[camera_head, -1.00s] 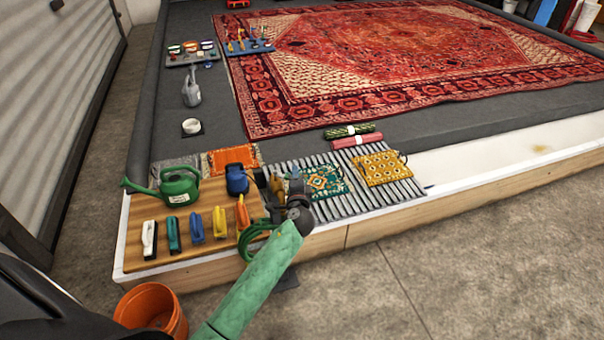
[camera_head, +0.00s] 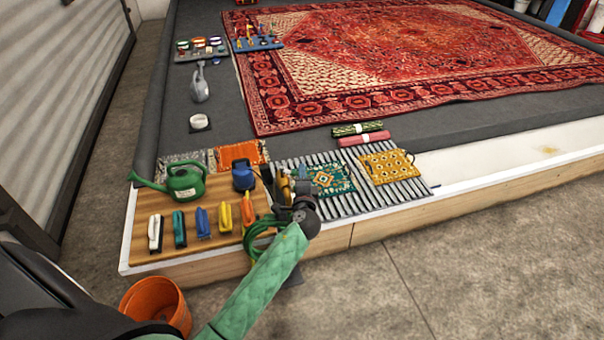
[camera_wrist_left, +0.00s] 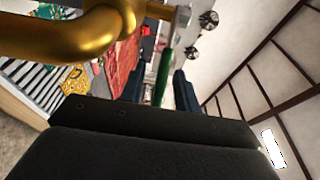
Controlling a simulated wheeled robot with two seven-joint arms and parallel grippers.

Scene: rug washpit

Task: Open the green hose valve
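The green hose valve shows in the left wrist view as a thin green lever (camera_wrist_left: 164,74), with a thick brass pipe (camera_wrist_left: 70,38) curving beside it. In the head view the brass tap (camera_head: 284,188) stands at the pit's front edge, mostly hidden behind my gripper, and its lever cannot be made out. A coiled green hose (camera_head: 257,240) hangs below. My left gripper (camera_wrist_left: 160,88) is open, its two dark fingers on either side of the green lever with visible gaps. In the head view my left gripper (camera_head: 296,192) is at the tap. My right gripper is not in view.
A wooden board (camera_head: 150,207) left of the tap holds a green watering can (camera_head: 184,183) and several brushes. A slatted rack (camera_head: 345,207) with small rugs lies to the right. An orange bucket (camera_head: 156,301) stands on the floor. Floor at the front right is clear.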

